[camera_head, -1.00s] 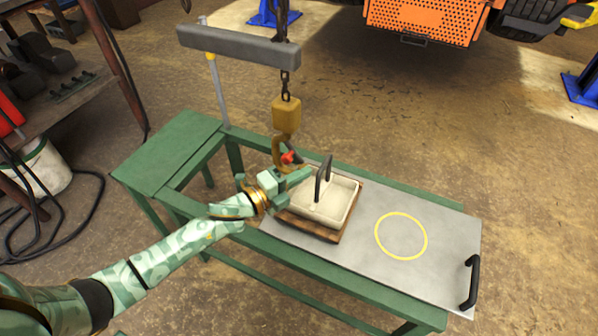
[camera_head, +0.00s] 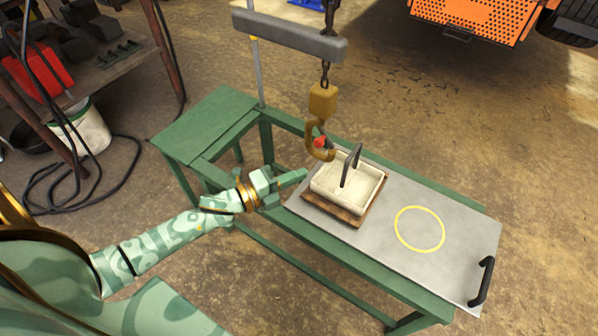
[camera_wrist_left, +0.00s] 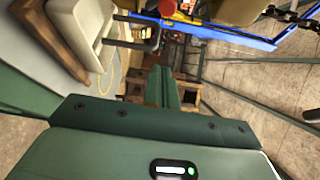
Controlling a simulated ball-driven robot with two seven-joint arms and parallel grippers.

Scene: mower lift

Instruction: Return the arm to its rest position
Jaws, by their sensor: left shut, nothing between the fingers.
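My left gripper (camera_head: 300,175) is shut and empty, at the near left edge of the bench, left of the white block. In the left wrist view its green fingers (camera_wrist_left: 163,86) lie together. A white tray-like block (camera_head: 346,188) with a dark upright handle (camera_head: 351,165) sits on a wooden board (camera_head: 335,211). The ochre hook (camera_head: 313,140) with a red latch hangs on a chain just left of the handle. I cannot tell whether hook and handle touch. The gripper is apart from the hook. My right gripper is not in view.
The green bench (camera_head: 208,137) has an open frame on its left and a metal plate (camera_head: 463,235) with a yellow ring and black handle (camera_head: 482,281). A grey beam (camera_head: 290,37) hangs above. A white bucket (camera_head: 84,133) and black hose are left. An orange machine (camera_head: 470,18) stands behind.

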